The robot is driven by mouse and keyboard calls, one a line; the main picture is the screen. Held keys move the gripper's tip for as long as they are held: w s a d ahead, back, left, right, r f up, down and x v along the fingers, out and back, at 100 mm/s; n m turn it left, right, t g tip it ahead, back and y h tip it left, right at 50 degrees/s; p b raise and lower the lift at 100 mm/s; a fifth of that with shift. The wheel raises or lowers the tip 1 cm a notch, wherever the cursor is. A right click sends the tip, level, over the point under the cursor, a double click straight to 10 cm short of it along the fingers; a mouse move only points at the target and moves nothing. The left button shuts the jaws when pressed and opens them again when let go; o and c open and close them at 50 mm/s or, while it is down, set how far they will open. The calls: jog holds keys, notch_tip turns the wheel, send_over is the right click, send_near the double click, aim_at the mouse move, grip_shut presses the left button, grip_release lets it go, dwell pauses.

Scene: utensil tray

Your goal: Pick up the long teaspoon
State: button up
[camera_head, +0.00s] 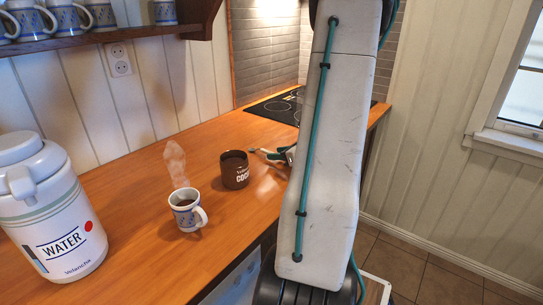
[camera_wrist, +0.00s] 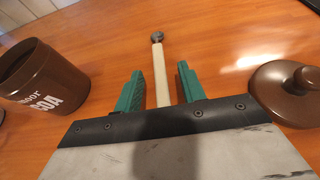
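The long teaspoon (camera_wrist: 159,75) has a pale cream handle and a small metal end pointing away from me in the wrist view. It appears to lie on the wooden counter. My gripper (camera_wrist: 161,71) is open, with one green finger on each side of the handle and a visible gap on both sides. The handle's near end is hidden behind the gripper body. In the head view, the spoon's pale handle (camera_head: 267,152) shows just right of the brown jar, and my arm hides most of the gripper.
A brown cocoa jar (camera_wrist: 43,82) stands close left of my gripper, and a brown knobbed lid (camera_wrist: 285,92) lies close right. A steaming patterned mug (camera_head: 186,211) and a white water dispenser (camera_head: 50,225) stand on the counter (camera_head: 145,245). A black hob (camera_head: 277,108) is behind.

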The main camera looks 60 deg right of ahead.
jog(key=shift+w+f, duration=0.25)
jog(key=shift+w, duration=0.3)
grip_shut()
jog(key=shift+r, duration=0.15)
